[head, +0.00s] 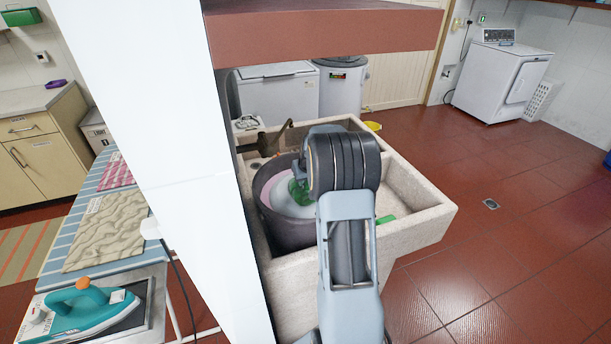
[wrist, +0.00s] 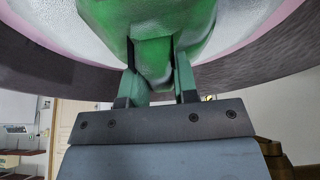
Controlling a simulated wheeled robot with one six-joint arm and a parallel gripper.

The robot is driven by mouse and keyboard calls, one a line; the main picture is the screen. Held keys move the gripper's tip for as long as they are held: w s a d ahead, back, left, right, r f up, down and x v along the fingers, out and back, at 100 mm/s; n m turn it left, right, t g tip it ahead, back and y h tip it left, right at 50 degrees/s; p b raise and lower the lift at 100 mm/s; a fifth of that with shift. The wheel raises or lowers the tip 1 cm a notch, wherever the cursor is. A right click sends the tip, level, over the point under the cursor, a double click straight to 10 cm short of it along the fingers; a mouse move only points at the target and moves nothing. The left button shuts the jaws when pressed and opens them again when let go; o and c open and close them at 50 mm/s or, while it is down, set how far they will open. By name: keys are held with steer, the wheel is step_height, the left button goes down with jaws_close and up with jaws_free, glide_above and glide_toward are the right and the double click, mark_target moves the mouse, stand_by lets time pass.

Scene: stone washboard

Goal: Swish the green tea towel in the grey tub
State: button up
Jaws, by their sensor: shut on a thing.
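The grey tub (head: 274,231) stands in the left basin of the stone sink, with whitish suds or water and a pinkish band inside. The green tea towel (head: 298,190) is in the tub, partly hidden behind my arm. In the wrist view the towel (wrist: 160,42) hangs bunched between the fingers of my gripper (wrist: 160,75), which is shut on it. The tub's dark wall (wrist: 245,72) curves behind the gripper in that view. My gripper is over the tub's inside; its fingertips are hidden by my arm in the head view.
The stone sink (head: 425,205) has a second basin to the right of the tub, with a green item (head: 385,219) at it. A tap (head: 277,138) stands behind the tub. A white pillar (head: 160,150) and a reddish shelf (head: 325,30) are close by. Open tiled floor lies to the right.

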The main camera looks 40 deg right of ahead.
steer(key=shift+f+b, duration=1.6)
steer(key=shift+f, duration=1.55)
steer(key=shift+s, duration=0.15)
